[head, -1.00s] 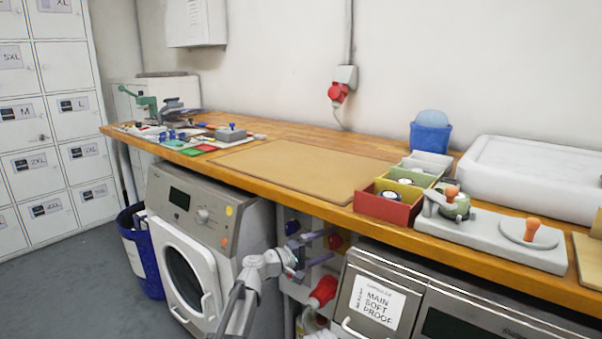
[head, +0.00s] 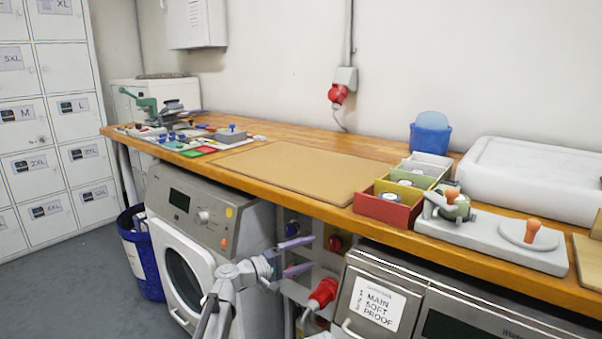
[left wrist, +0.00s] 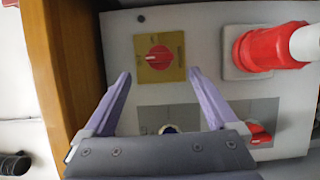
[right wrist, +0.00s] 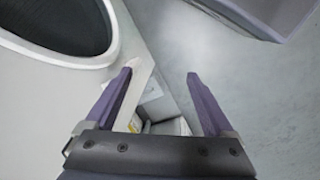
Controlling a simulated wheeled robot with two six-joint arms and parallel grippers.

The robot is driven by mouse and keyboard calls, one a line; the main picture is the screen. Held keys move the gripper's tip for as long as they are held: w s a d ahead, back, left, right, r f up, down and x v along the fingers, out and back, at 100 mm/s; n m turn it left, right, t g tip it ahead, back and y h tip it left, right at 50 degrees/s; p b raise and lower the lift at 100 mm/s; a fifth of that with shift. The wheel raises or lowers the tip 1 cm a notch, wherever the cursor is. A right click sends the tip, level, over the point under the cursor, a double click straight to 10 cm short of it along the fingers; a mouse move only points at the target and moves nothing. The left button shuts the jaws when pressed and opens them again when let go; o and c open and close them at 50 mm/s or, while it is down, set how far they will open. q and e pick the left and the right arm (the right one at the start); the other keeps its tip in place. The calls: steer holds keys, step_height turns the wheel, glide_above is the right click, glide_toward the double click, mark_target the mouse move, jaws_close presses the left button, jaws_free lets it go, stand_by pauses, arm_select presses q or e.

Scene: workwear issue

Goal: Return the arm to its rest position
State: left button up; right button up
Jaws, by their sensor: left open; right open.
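My left gripper (head: 312,252) is below the front edge of the worktop, between the washing machine and the steel-fronted appliance. It is open and empty. In the left wrist view its two purple fingers (left wrist: 159,74) stand apart in front of a grey panel with a red rotary switch (left wrist: 159,57) on a yellow plate. My right gripper (right wrist: 159,75) shows only in its own wrist view. It is open, with nothing between its fingers, beside a pale machine front with a dark round door. The head view does not show the right arm.
The wooden worktop (head: 290,197) runs above my left arm. The washing machine (head: 205,225) stands left of the gripper, the steel-fronted appliance (head: 410,262) right of it. A red plug (head: 323,292) sticks out just below. A blue bin (head: 143,250) stands on the floor at left.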

mark_target(331, 244)
arm_select(q)
steer(key=w+d+m+y+p, duration=0.1)
steer(key=d+m+p, duration=0.1)
steer(key=w+d+r+m+y+p, duration=0.1)
steer(key=d+m+p, duration=0.1)
steer(key=m+p, duration=0.1)
steer(key=w+d+m+y+p, duration=0.1)
steer(key=d+m+y+p, duration=0.1)
steer(key=m, duration=0.1)
steer(key=shift+w+d+r+p, duration=0.1)
steer(key=shift+d+r+p, duration=0.05)
steer(key=shift+d+p, duration=0.25)
steer(key=shift+m+t+y+p, duration=0.3)
steer(key=shift+m+y+p, duration=0.35)
steer(key=shift+m, duration=0.45)
steer(key=m+y, duration=0.1)
steer(key=m+t+y, duration=0.1)
steer(key=m, duration=0.1)
steer(key=shift+d+f, duration=0.15)
steer(key=shift+f, duration=0.05)
